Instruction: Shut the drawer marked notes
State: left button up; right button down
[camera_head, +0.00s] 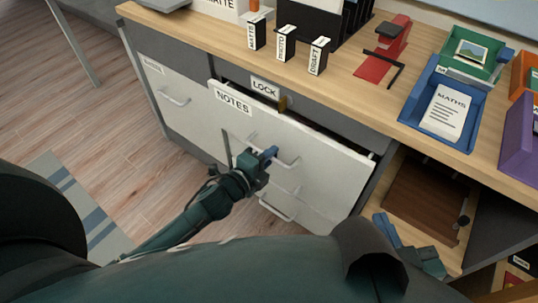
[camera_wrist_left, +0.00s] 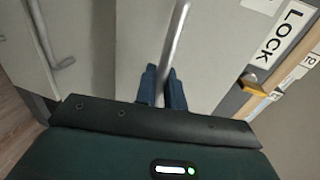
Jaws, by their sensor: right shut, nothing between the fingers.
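The drawer marked NOTES (camera_head: 335,160) has a pale front and stands part-way out of the grey desk cabinet, with a dark gap along its top edge. Its label (camera_head: 233,103) is at the upper left of the front. My left gripper (camera_head: 268,155) is at the drawer's bar handle (camera_head: 290,160). In the left wrist view, its blue fingers (camera_wrist_left: 162,88) close on both sides of the metal bar (camera_wrist_left: 178,35). My right gripper (camera_head: 408,248) is shut and empty, low at the right, in front of the open shelf.
A LOCK label (camera_head: 265,87) and a brass piece (camera_head: 283,103) sit above the drawer. Another closed drawer (camera_head: 180,95) is at the left. The desktop (camera_head: 340,88) holds small labelled boxes, a red stand and a blue tray (camera_head: 415,110).

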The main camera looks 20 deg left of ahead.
aim_at(279, 145)
pick_arm(q)
grip_shut()
jog(key=x, duration=0.4)
jog(key=shift+r, duration=0.5)
jog(key=shift+w, duration=0.1)
jog(key=shift+o, duration=2.3)
grip_release()
jog(key=shift+w, duration=0.1)
